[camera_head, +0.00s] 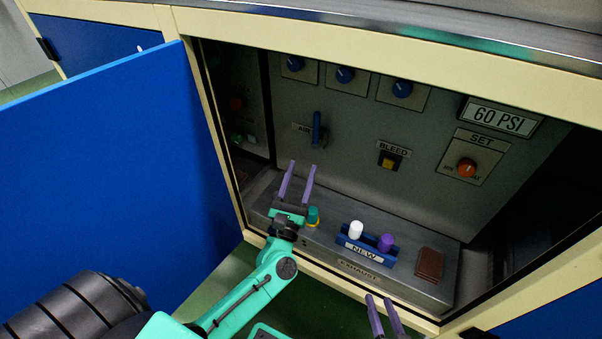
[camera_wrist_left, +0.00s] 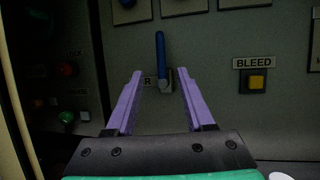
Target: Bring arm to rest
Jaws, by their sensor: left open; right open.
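My left arm comes in from the left in the head view, through the open cabinet front. Its gripper (camera_head: 297,181) has two purple fingers spread apart with nothing between them. It is above the grey ledge, below the blue AIR lever (camera_head: 317,128). In the left wrist view the left gripper (camera_wrist_left: 160,80) is open, and the blue lever (camera_wrist_left: 161,58) shows upright behind the gap between the fingers. Whether they touch it cannot be told, but they look apart. My right gripper (camera_head: 385,302) shows at the lower edge of the head view, its purple fingers apart, outside the cabinet front.
The blue door (camera_head: 95,180) stands open at left. On the ledge are a teal-topped part (camera_head: 313,214), a blue NEW tray (camera_head: 366,256) with a white part (camera_head: 356,229) and a purple part (camera_head: 386,242), and a brown block (camera_head: 429,264). A yellow BLEED button (camera_head: 387,163) is on the panel.

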